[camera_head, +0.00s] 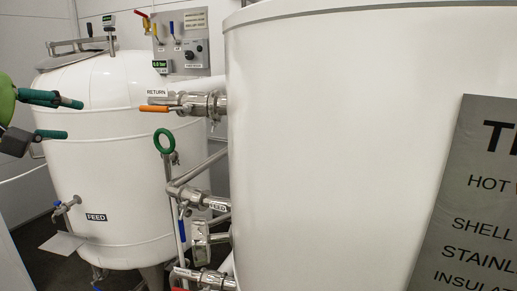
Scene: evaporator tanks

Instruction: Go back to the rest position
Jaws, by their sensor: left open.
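My left gripper (73,118) comes in at the left edge, in front of the white feed tank (110,190). Its two dark green fingers are apart, with nothing between them. It is well to the left of the orange-handled return valve (155,108) and touches no valve that I can see. My right gripper is not in the view.
A large white tank (330,150) fills the middle and right, close by. A grey sign (470,220) covers its lower right. Steel pipes and a green ring handle (165,141) stand between the tanks. A control panel (181,42) hangs behind. Dark floor shows at lower left.

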